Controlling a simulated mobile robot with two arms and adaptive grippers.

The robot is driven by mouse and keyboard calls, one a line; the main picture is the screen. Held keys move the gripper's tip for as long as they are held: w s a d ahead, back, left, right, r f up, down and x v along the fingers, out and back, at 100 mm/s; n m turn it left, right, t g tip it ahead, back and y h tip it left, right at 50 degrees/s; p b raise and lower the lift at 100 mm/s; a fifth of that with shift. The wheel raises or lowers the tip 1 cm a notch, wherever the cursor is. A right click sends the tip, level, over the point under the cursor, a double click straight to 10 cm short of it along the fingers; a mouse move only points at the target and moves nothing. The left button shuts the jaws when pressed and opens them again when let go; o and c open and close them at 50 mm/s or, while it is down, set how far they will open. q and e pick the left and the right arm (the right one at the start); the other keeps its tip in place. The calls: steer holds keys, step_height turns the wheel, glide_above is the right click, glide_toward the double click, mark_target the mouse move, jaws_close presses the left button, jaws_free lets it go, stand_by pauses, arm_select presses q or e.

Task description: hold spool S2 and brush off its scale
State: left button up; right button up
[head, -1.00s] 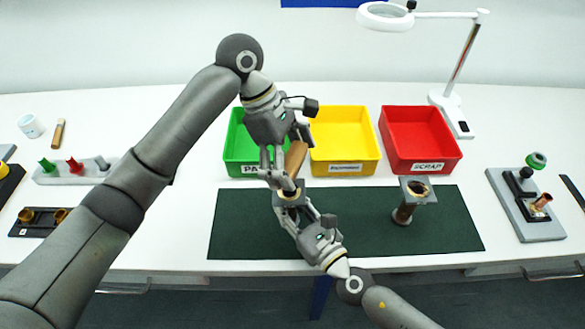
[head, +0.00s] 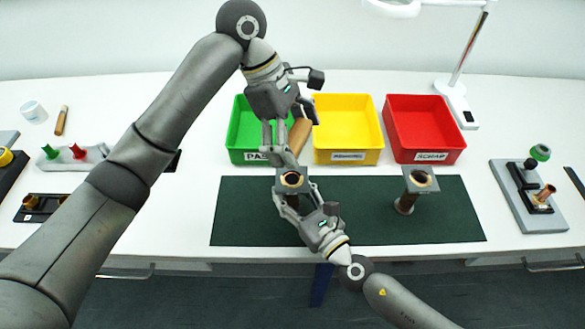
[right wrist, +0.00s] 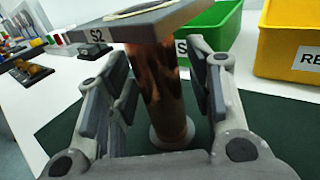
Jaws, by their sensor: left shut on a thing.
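Spool S2 (head: 291,187) has a square grey top flange with a ring-shaped opening, and stands near the back edge of the green mat. In the right wrist view its copper tube (right wrist: 160,95) rises to a flange labelled S2. My right gripper (head: 293,196) has its fingers on both sides of the tube. In the right wrist view (right wrist: 168,95) a gap shows between tube and right finger, so it looks open. My left gripper (head: 283,158) is just behind the flange, shut on a wooden-handled brush (head: 299,136). The brush's bristles are hidden.
Behind the mat (head: 350,225) stand a green bin (head: 242,157), a yellow bin (head: 347,157) and a red bin (head: 425,157). Another spool (head: 406,200) stands on the mat's right. A fixture (head: 530,205) is at far right. The mat between the spools is clear.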

stand_by(0.3)
steer(key=v, duration=1.2)
